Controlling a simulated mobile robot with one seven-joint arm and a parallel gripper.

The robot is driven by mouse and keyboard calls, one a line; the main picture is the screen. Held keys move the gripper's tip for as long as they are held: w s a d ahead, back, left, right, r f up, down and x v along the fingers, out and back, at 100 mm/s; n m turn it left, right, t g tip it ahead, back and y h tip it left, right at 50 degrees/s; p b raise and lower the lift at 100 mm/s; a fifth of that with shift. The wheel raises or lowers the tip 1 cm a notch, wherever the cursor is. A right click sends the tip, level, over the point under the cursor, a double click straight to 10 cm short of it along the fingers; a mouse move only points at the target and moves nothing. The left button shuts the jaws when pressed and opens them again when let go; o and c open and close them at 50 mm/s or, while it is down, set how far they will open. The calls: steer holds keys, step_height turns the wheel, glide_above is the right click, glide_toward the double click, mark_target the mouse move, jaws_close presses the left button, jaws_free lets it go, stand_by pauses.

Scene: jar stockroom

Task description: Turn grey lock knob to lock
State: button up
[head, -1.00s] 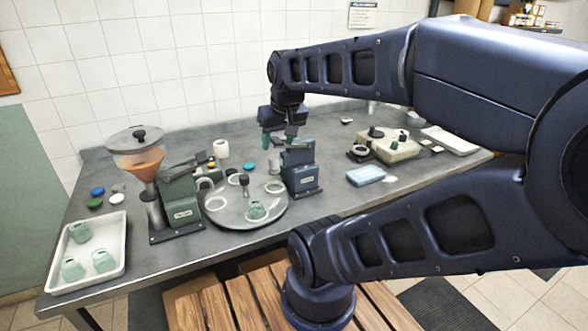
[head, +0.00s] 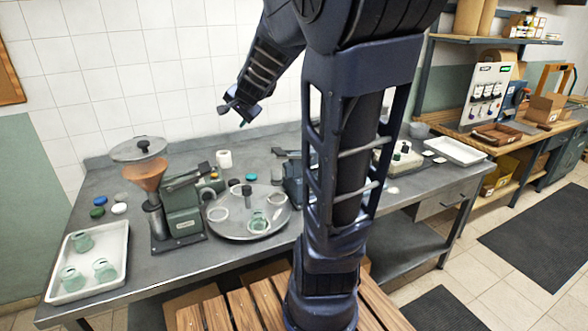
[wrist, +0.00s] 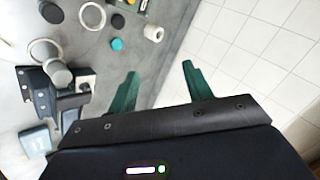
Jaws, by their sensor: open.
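My gripper (head: 240,108) is raised in front of the tiled wall, well above the bench. In the wrist view its green fingers (wrist: 160,70) are open with nothing between them. A grey round knob-like cylinder (wrist: 57,73) shows left of the fingers, above the dark press (wrist: 60,98); I cannot tell for sure that it is the lock knob. The gripper is apart from it. In the head view the press (head: 292,178) is partly hidden behind my arm. The round turntable (head: 232,231) beside it has pale rings, a glass jar (head: 258,222) and a dark-topped post (head: 247,192).
A green machine with a copper funnel (head: 147,176) stands left of the turntable. A white tray (head: 62,291) with glass jars lies front left, near several lids. A teal lid (head: 251,177) and white roll (head: 224,159) lie behind. Another white tray (head: 456,151) is at right.

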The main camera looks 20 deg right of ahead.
steer(key=w+d+f+m+h, duration=0.3)
steer(key=w+d+m, duration=0.4)
steer(key=m, duration=0.1)
steer(key=w+d+f+m+h, duration=0.2)
steer(key=w+d+f+m, duration=0.1)
steer(key=w+d+m, duration=0.4)
steer(key=s+d+f+m+g, duration=0.2)
steer(key=d+f+m+g, duration=0.4)
steer(key=d+f+m, duration=0.5)
steer(key=s+f+m+g+y, duration=0.1)
steer(key=f+m, duration=0.1)
steer(key=f, duration=0.2)
steer(key=s+f+m+g+y, duration=0.1)
steer(key=s+f+m, duration=0.1)
steer(key=f, duration=0.2)
steer(key=s+a+f+m+g+y, duration=0.1)
steer(key=f+m, duration=0.1)
steer(key=f, duration=0.2)
steer(key=shift+s+f+g, duration=0.15)
steer(key=shift+s+g, duration=0.15)
steer(key=shift+s, duration=0.05)
steer(key=c, duration=1)
